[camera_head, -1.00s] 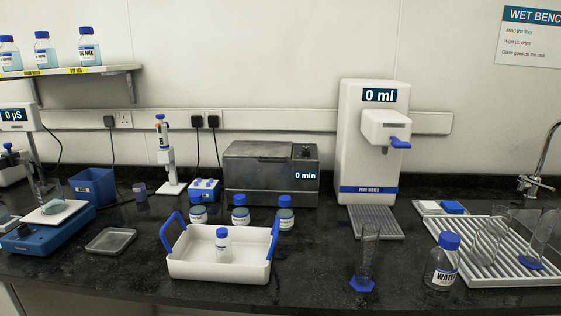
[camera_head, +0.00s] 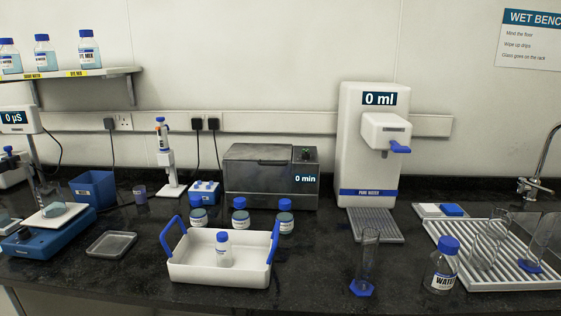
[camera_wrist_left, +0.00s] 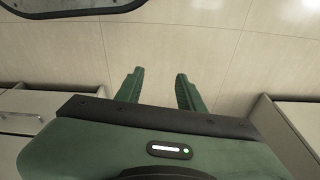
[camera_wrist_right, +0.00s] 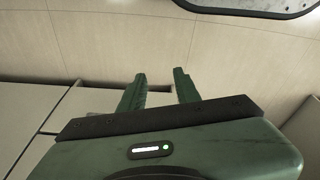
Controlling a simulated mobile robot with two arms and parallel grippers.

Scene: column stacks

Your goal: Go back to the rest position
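My left gripper (camera_wrist_left: 160,90) shows in the left wrist view with its two green fingers apart and nothing between them. My right gripper (camera_wrist_right: 160,88) shows in the right wrist view, also with fingers apart and empty. Both point over pale floor or panel surfaces with cabinet fronts beside them. Neither arm shows in the head view. On the bench, a white tray (camera_head: 190,272) with blue handles holds one small blue-capped bottle (camera_head: 223,250), standing upright.
The dark bench (camera_head: 130,280) carries a heater box (camera_head: 250,178), a water dispenser (camera_head: 368,150), a measuring cylinder (camera_head: 367,260), a WATER bottle (camera_head: 442,265) and a drying rack (camera_head: 500,270). Several small bottles stand behind the tray. A scale-like blue device (camera_head: 45,240) is at left.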

